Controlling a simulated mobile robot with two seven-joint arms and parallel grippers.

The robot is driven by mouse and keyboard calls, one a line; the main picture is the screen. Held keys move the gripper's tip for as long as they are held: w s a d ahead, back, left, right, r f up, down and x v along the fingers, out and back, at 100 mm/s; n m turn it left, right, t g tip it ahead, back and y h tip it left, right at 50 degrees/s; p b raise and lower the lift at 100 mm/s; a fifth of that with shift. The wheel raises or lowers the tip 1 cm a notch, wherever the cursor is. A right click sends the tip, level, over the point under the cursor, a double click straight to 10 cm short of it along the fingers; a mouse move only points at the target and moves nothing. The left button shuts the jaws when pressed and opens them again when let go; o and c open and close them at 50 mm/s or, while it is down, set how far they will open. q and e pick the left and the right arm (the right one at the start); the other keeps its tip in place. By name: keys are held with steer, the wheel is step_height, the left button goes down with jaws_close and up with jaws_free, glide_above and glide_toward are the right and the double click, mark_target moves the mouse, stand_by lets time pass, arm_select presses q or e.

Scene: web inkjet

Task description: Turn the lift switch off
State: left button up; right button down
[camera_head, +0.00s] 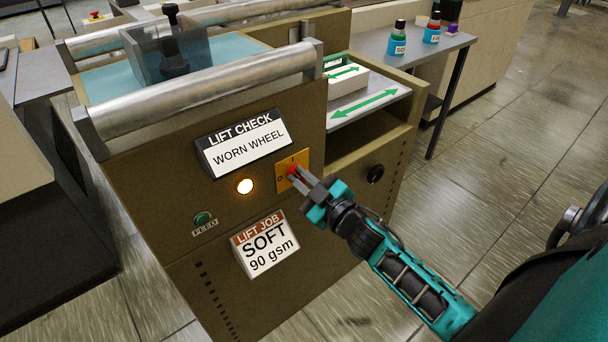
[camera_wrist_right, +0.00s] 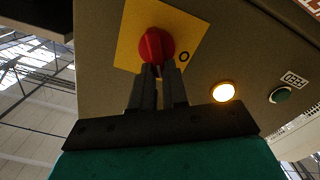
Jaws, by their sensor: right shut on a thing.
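The lift switch is a red rotary knob (camera_wrist_right: 156,45) on a yellow plate (camera_wrist_right: 190,27) with an O mark; the plate (camera_head: 284,176) also shows in the head view on the front of the brown machine. My right gripper (camera_wrist_right: 158,72) is shut on the red knob, its fingertips at the knob's near edge. In the head view the right gripper (camera_head: 298,174) reaches the switch from the lower right and hides part of it. An amber lamp (camera_head: 245,186) left of the switch is lit. My left gripper is not in view.
A green FEED button (camera_head: 203,219) is on the same panel. A LIFT CHECK sign (camera_head: 243,144) reads WORN WHEEL, and a LIFT JOB sign (camera_head: 265,244) reads SOFT 90 gsm. A black knob (camera_head: 375,174) is right of the switch. Open floor (camera_head: 480,190) lies to the right.

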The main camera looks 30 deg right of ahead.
arm_select(q)
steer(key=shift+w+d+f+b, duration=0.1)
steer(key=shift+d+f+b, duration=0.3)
steer(key=shift+b, duration=0.35)
arm_select(e)
steer(key=n, duration=0.3)
steer(key=f+n, duration=0.1)
steer(key=n, duration=0.3)
steer(key=a+n, duration=0.1)
steer(key=n, duration=0.3)
steer(key=shift+f, duration=0.35)
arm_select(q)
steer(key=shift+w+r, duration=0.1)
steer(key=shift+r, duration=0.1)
arm_select(e)
steer(key=shift+n, duration=0.5)
steer(key=c, duration=1.1)
jaws_free()
steer(key=shift+c, duration=0.2)
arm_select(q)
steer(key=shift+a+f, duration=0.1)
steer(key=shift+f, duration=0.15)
arm_select(e)
steer(key=shift+s, duration=0.1)
